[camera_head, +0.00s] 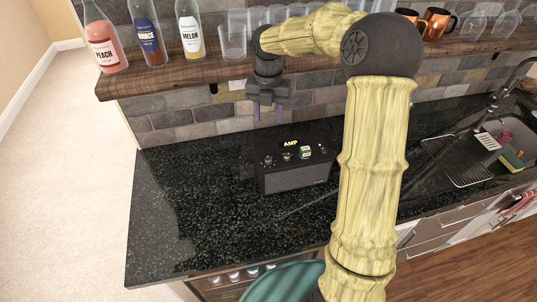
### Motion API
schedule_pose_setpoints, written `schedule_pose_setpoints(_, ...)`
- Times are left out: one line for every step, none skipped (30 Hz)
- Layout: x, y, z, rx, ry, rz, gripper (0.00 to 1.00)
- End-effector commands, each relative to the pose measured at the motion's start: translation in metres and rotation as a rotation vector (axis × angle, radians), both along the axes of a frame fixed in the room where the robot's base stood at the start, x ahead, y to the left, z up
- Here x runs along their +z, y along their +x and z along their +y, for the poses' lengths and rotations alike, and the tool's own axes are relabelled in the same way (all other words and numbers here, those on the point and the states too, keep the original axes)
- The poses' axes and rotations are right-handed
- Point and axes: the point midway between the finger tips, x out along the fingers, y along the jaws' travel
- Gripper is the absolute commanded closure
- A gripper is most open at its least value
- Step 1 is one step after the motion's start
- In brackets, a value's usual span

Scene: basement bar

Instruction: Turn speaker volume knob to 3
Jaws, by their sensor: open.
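A black speaker box (294,168) with lit "AMP" lettering stands on the dark speckled counter. Small knobs (268,160) show along its top, with a small green-and-white piece to the right of the lettering. The knob markings are too small to read, so I cannot tell the volume setting. My gripper (268,108) points down above and behind the box's left part, apart from it. Its two purple fingers are spread and nothing shows between them. My yellow arm passes in front of the counter to the right of the speaker.
A wooden shelf (160,72) above the counter holds bottles (104,40), glasses (232,40) and copper mugs (436,24), close to my arm. A sink with a drying rack (462,168) is at right. The counter (190,215) left of the speaker is clear. A teal round seat (283,284) is at the front.

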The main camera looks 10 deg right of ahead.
Motion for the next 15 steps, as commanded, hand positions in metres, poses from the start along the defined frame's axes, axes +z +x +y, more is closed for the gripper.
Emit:
schedule_pose_setpoints(0.000, 0.000, 0.000, 0.000, 0.000, 0.000, 0.56)
schedule_pose_setpoints(0.000, 0.000, 0.000, -0.001, 0.000, 0.000, 0.56)
schedule_pose_setpoints(-0.001, 0.000, 0.000, -0.001, 0.000, 0.000, 0.56)
schedule_pose_setpoints(-0.002, 0.000, 0.000, -0.001, 0.000, 0.000, 0.56)
schedule_pose_setpoints(-0.003, 0.000, 0.000, -0.001, 0.000, 0.000, 0.56)
schedule_pose_setpoints(-0.006, 0.000, 0.000, -0.001, -0.001, 0.001, 0.56)
schedule_pose_setpoints(-0.008, 0.000, 0.000, -0.001, 0.000, 0.002, 0.56)
schedule_pose_setpoints(-0.011, 0.000, 0.000, 0.000, -0.001, 0.003, 0.56)
schedule_pose_setpoints(-0.015, 0.000, 0.000, 0.000, -0.001, 0.003, 0.56)
schedule_pose_setpoints(-0.019, 0.000, 0.000, 0.000, -0.001, 0.003, 0.56)
schedule_pose_setpoints(-0.023, -0.001, 0.000, 0.000, -0.001, 0.004, 0.56)
schedule_pose_setpoints(-0.030, -0.001, 0.001, 0.000, 0.001, 0.004, 0.56)
schedule_pose_setpoints(-0.035, -0.001, 0.000, -0.001, 0.001, 0.005, 0.56)
schedule_pose_setpoints(-0.040, -0.001, 0.000, -0.002, 0.000, 0.003, 0.56)
schedule_pose_setpoints(-0.047, -0.001, -0.001, -0.002, -0.001, 0.004, 0.56)
